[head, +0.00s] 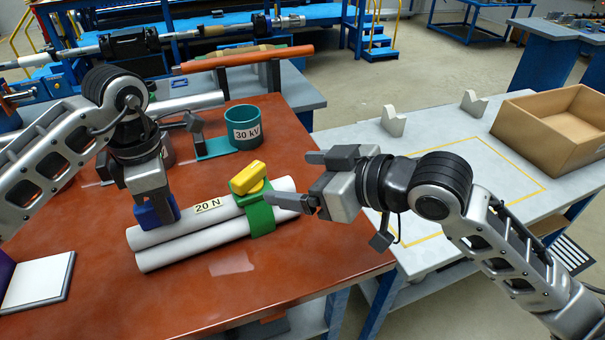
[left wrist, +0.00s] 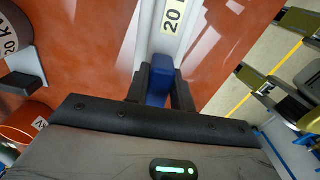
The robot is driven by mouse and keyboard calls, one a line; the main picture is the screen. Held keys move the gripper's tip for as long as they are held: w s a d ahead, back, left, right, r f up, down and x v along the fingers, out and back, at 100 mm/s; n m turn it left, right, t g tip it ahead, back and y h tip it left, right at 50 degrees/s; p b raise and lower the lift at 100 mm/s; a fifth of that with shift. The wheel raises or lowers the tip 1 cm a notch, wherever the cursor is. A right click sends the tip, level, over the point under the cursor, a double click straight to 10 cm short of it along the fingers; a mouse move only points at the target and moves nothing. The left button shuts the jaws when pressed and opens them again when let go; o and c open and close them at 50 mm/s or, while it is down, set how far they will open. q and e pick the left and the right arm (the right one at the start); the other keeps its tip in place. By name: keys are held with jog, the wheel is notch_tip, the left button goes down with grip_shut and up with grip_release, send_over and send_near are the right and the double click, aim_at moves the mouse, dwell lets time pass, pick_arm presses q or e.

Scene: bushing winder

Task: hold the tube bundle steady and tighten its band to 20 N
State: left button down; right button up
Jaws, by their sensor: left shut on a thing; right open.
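The tube bundle (head: 165,255) is white tubes lying side by side on the red-brown table, with a "20 N" label (head: 208,205) on top. A green band (head: 261,215) wraps the bundle towards its right end, with a yellow lever piece (head: 248,178) on top. My left gripper (head: 157,207) is shut on a blue grip block (head: 146,217) on the bundle's left part. In the left wrist view the blue block (left wrist: 158,88) sits between the two fingers. My right gripper (head: 300,180) is open and empty, just right of the band, its lower fingertip close to it.
A teal "30 kV" cup (head: 243,127) stands behind the bundle. A white pad (head: 38,281) lies at the left. An orange-brown rod (head: 250,59) is raised at the back. A grey side table (head: 440,160) at the right carries an open cardboard box (head: 556,130) and two small supports.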

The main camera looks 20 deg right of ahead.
pick_arm(q)
jog(key=c, duration=1.1)
grip_release()
jog(key=shift+r, duration=0.1)
